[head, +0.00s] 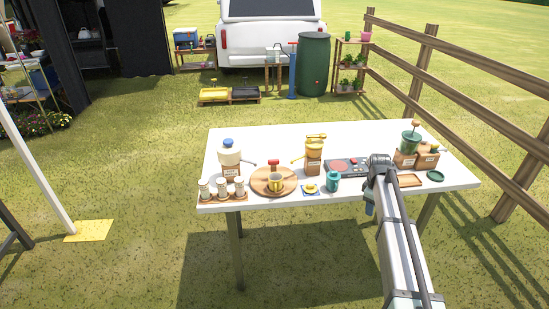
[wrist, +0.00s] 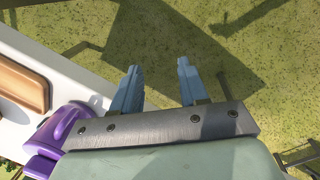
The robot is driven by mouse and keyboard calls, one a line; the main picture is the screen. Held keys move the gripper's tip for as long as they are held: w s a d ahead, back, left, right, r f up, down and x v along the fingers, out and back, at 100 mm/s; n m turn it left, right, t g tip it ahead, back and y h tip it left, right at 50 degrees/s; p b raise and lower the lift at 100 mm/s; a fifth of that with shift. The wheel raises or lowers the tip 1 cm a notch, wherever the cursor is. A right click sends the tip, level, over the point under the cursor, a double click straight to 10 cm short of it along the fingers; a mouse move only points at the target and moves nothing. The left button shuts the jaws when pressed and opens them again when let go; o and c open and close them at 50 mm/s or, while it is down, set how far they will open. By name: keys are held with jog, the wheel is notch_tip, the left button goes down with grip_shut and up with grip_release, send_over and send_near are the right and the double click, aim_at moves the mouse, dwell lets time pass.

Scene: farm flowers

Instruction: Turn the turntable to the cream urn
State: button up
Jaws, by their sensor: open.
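The turntable (head: 258,187) is a round wooden disc on the white table, left of the middle in the head view. A yellow cup (head: 275,184) and a red-topped piece (head: 272,164) stand on it. The cream urn (head: 229,158) with a blue lid stands behind and left of the turntable. A yellow urn (head: 314,149) stands behind and right of it, and a green urn (head: 410,142) is farther right. My gripper (head: 370,206) is at the table's front edge, well right of the turntable. In the wrist view my gripper (wrist: 158,76) is open and empty above grass.
White jars in a rack (head: 222,190), a small blue mat with a yellow item (head: 311,188), a teal cup (head: 333,181) and a dark panel (head: 347,167) line the table (head: 275,137). A brown tray (head: 410,180) lies right of my arm. The table's back strip is clear.

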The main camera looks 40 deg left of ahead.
jog(key=a+r, duration=0.2)
jog(key=a, duration=0.1)
jog(key=w+a+r+n, duration=0.1)
jog(key=a+r, duration=0.1)
jog(key=r, duration=0.1)
jog(key=a+r+n, duration=0.1)
jog(key=a+r, duration=0.2)
jog(key=shift+w+a+r+t, duration=0.1)
jog(key=shift+w+a+t, duration=0.15)
jog(key=shift+a+t, duration=0.1)
jog(key=a+r, duration=0.2)
jog(key=a, duration=0.1)
jog(key=s+a+r+n, duration=0.1)
jog(key=a+r, duration=0.1)
jog(key=a, duration=0.1)
jog(key=s+a+r+n, duration=0.1)
jog(key=a+r, duration=0.2)
jog(key=shift+a+y, duration=0.3)
jog(key=s+a+r+n, duration=0.3)
jog(key=s+a+r, duration=0.15)
jog(key=a, duration=0.45)
notch_tip(320, 180, up, 6)
jog(key=n+g, duration=0.2)
send_over(274, 160)
notch_tip(274, 160, down, 13)
jog(key=shift+a+f, duration=0.15)
grip_shut()
